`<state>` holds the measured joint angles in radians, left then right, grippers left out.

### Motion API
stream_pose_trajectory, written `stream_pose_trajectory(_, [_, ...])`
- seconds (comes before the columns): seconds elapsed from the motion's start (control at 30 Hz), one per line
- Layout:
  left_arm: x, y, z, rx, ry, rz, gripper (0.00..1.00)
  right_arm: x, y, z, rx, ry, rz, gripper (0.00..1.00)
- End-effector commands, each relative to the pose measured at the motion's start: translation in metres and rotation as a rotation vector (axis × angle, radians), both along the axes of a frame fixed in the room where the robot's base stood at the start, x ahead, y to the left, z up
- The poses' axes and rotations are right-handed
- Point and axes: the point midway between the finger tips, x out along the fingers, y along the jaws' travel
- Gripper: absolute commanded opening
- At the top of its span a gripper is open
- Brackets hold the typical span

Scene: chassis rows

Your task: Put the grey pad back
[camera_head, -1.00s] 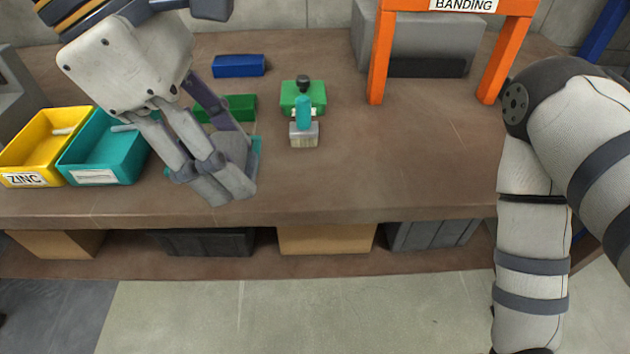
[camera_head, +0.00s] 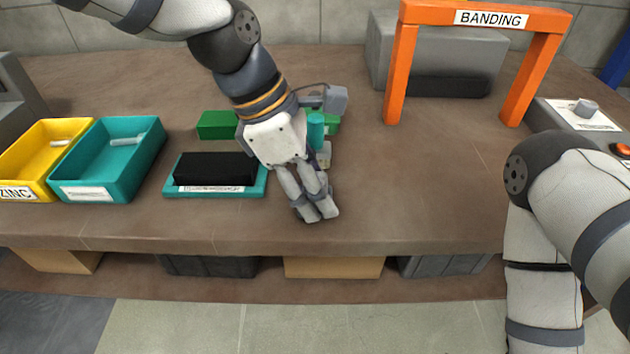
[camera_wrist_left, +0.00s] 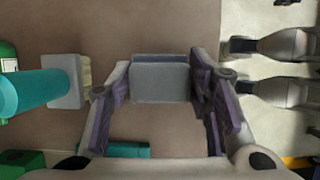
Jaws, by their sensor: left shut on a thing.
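My left gripper (camera_head: 318,215) is over the front middle of the bench, to the right of a teal tray (camera_head: 258,190). In the left wrist view the gripper (camera_wrist_left: 162,95) is shut on a grey pad (camera_wrist_left: 160,82), which lies between its fingers. A teal edge also shows low in the left wrist view (camera_wrist_left: 128,149). My right gripper is out of view; only its arm shows at the right.
A teal-handled brush (camera_head: 315,132) stands just behind my left gripper, partly hidden. A green block (camera_head: 216,125) lies behind the tray. Teal (camera_head: 108,160) and yellow (camera_head: 45,155) bins stand at the left. An orange BANDING frame (camera_head: 402,75) stands at back right. The bench right of my gripper is clear.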

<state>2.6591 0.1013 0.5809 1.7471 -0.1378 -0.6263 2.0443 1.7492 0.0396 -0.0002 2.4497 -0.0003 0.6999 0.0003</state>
Motion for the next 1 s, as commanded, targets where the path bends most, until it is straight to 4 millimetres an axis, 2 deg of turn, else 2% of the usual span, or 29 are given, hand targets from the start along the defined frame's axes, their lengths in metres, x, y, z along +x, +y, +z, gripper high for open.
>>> stream_pose_trajectory(0.27, [0.001, 0.000, 0.000, 0.000, -0.007, 0.000, 0.20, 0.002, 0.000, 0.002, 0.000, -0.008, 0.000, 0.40])
stream_pose_trajectory(0.3, [0.001, 0.000, 0.000, 0.000, -0.008, 0.000, 0.53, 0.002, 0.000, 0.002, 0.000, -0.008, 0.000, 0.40])
stream_pose_trajectory(0.37, [0.001, 0.000, 0.000, 0.000, -0.007, 0.000, 0.66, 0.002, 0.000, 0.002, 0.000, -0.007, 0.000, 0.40])
stream_pose_trajectory(0.7, [0.001, 0.000, 0.003, -0.001, -0.005, 0.000, 0.66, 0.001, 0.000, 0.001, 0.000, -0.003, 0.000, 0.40])
stream_pose_trajectory(0.77, [0.001, 0.003, 0.012, 0.000, -0.010, 0.002, 0.66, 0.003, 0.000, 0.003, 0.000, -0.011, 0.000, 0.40])
stream_pose_trajectory(1.0, [0.001, 0.028, 0.076, -0.001, -0.018, 0.002, 0.66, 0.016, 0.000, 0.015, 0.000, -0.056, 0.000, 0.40])
